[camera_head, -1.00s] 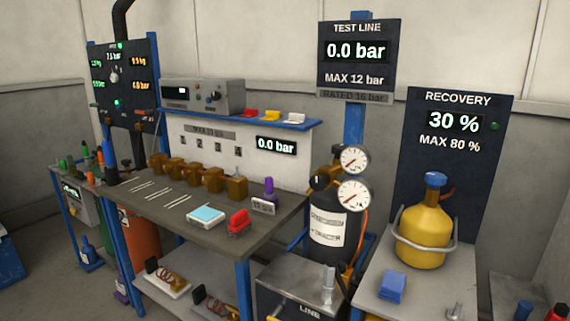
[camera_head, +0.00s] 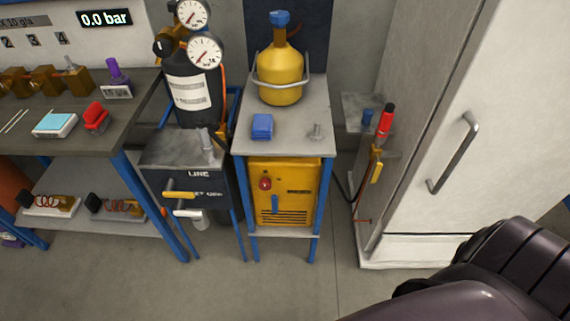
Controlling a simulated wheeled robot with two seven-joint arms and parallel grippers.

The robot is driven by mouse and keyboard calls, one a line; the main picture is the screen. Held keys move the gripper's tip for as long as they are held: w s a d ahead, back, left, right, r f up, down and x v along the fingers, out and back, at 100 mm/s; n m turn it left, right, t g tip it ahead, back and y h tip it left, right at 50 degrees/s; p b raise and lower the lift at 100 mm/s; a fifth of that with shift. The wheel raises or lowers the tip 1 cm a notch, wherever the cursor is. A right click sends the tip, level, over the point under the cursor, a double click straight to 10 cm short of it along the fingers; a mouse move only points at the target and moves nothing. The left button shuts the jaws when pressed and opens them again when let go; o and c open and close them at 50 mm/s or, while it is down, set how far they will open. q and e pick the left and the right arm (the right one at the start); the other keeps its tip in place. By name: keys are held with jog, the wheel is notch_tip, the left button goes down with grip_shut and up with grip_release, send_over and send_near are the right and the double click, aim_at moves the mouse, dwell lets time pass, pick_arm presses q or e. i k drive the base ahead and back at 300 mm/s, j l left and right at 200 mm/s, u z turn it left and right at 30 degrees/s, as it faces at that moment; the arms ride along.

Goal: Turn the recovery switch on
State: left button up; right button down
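A yellow recovery unit (camera_head: 296,173) sits under the grey top of a small blue-legged stand. Its front has a round red knob or light (camera_head: 265,184) at the upper left and an upright blue lever (camera_head: 275,204) below it. I cannot tell which of these is the recovery switch, or whether it is on. A yellow cylinder (camera_head: 281,78) with a blue cap stands on the stand's top. Neither gripper is in view; a dark link of my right arm shows at the bottom right.
A blue block (camera_head: 262,127) and a small metal fitting (camera_head: 317,132) lie on the stand. Left of it is a dark LINE box (camera_head: 190,178) with yellow and white handles. A white cabinet (camera_head: 450,130) stands to the right. The floor (camera_head: 270,290) in front is clear.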

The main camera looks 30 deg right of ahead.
aim_at(265, 183)
jog(key=z, duration=0.65)
jog(key=i+j+z, duration=0.1)
jog(key=z, duration=0.3)
jog(key=j+z, duration=0.15)
jog(key=z, duration=0.3)
jog(key=j+z, duration=0.15)
jog(key=z, duration=0.25)
jog(key=j+z, duration=0.2)
jog(key=z, duration=0.2)
jog(key=j+z, duration=0.2)
jog(key=z, duration=0.25)
jog(key=i, duration=0.05)
